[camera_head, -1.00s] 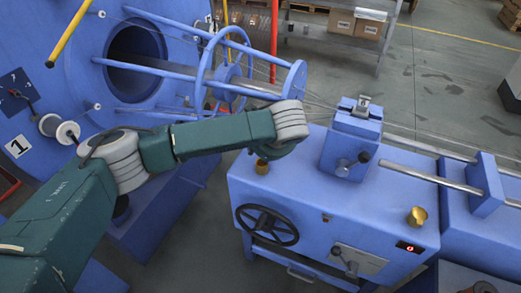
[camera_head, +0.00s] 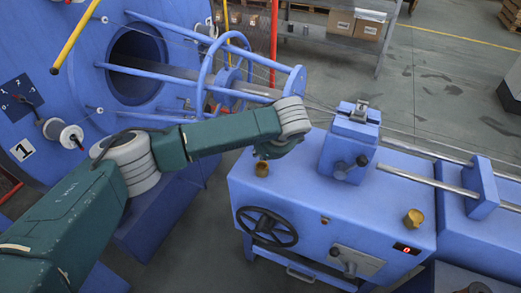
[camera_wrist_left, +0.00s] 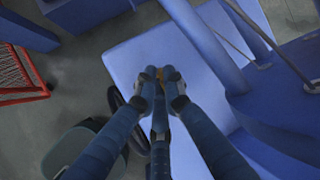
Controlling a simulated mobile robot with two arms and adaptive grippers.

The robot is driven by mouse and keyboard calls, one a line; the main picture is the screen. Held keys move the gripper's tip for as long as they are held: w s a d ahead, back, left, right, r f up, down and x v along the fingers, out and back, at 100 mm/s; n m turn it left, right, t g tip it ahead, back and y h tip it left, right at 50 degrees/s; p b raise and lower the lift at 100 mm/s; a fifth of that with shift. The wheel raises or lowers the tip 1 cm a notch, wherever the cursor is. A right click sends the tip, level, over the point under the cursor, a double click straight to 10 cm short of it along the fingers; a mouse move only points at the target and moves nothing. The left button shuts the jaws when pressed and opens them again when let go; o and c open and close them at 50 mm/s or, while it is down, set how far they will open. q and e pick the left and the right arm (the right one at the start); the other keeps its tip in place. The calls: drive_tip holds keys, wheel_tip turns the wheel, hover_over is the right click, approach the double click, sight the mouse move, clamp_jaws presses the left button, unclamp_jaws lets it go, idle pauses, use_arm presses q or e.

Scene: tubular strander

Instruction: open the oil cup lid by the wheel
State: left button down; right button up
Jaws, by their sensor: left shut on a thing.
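A small brass oil cup (camera_head: 262,170) stands on the blue machine top, behind the black spoked handwheel (camera_head: 267,227). My left arm comes in from the left, and its wrist is just above and beside this cup. In the wrist view my left gripper (camera_wrist_left: 160,74) is shut on a small piece of the brass cup, seemingly its lid (camera_wrist_left: 159,73), which shows as a sliver between the fingertips. The fingers hide most of the cup, and I cannot tell whether the lid is raised. My right gripper is not in view.
Another brass cup (camera_head: 413,217) stands at the right of the blue cabinet (camera_head: 330,210). A blue clamp block (camera_head: 348,145) with a dark knob rises right of my wrist. The strander's round cage (camera_head: 225,75) and thin wires lie behind my arm.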

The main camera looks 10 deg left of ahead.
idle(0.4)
use_arm(q)
drive_tip(key=c, duration=1.8)
unclamp_jaws()
drive_tip(key=shift+c, duration=0.2)
drive_tip(key=v, duration=1.2)
drive_tip(key=shift+w+d, duration=0.2)
drive_tip(key=shift+w, duration=0.05)
drive_tip(key=shift+r, duration=0.1)
